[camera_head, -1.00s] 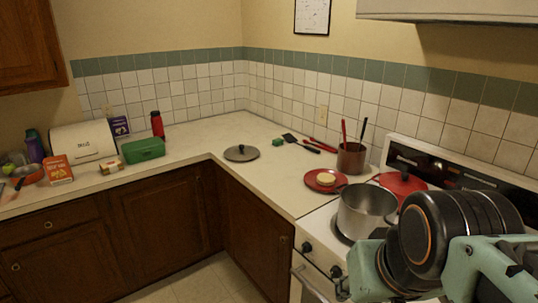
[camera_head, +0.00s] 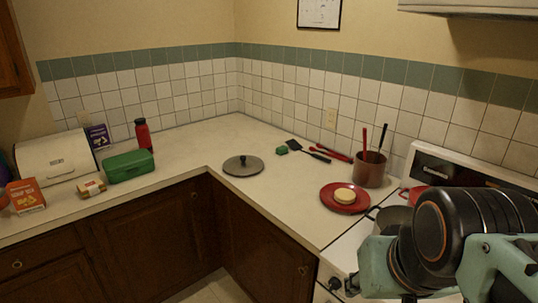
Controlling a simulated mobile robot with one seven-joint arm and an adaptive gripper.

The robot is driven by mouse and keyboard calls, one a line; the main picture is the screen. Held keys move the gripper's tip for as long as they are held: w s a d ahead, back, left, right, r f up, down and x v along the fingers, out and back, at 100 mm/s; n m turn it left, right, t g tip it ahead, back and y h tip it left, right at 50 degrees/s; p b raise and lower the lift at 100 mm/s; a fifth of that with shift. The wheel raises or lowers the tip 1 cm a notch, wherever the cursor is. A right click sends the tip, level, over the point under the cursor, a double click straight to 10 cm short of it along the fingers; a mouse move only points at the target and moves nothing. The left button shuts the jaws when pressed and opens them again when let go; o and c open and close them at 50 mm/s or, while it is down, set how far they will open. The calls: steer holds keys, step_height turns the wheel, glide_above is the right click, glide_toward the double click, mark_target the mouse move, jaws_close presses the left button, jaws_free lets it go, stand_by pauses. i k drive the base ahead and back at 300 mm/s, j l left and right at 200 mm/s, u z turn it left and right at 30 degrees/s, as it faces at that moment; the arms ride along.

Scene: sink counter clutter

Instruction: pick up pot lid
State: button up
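The pot lid (camera_head: 243,168) is a round grey lid with a dark knob on top. It lies flat on the pale counter, near the inner corner of the counter's front edge. Nothing covers it and nothing touches it from above. My arm fills the lower right of the head view with black and teal links, well to the right of the lid. My gripper's fingers do not show in this view.
A green sponge (camera_head: 282,150), dark spatula (camera_head: 306,152), red-handled utensils (camera_head: 333,153), utensil pot (camera_head: 370,169) and red plate (camera_head: 337,204) with a round item lie right of the lid. A green box (camera_head: 128,166) and red bottle (camera_head: 144,135) stand left. A metal pot (camera_head: 392,218) is partly hidden by my arm.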

mark_target(241, 165)
steer(key=i+j+z, duration=0.1)
steer(key=i+j, duration=0.15)
steer(key=i+j+z, duration=0.1)
steer(key=i+j, duration=0.15)
steer(key=j, duration=0.15)
steer(key=i+j+z, duration=0.1)
steer(key=j, duration=0.25)
steer(key=i+j+z, duration=0.1)
steer(key=i+j, duration=0.25)
steer(key=i+j+z, duration=0.1)
steer(key=j, duration=0.3)
steer(key=i+j, duration=0.3)
steer(key=i+j+z, duration=0.15)
steer(key=j, duration=0.35)
steer(key=i+j+z, duration=0.1)
steer(key=j, duration=0.3)
steer(key=i, duration=0.1)
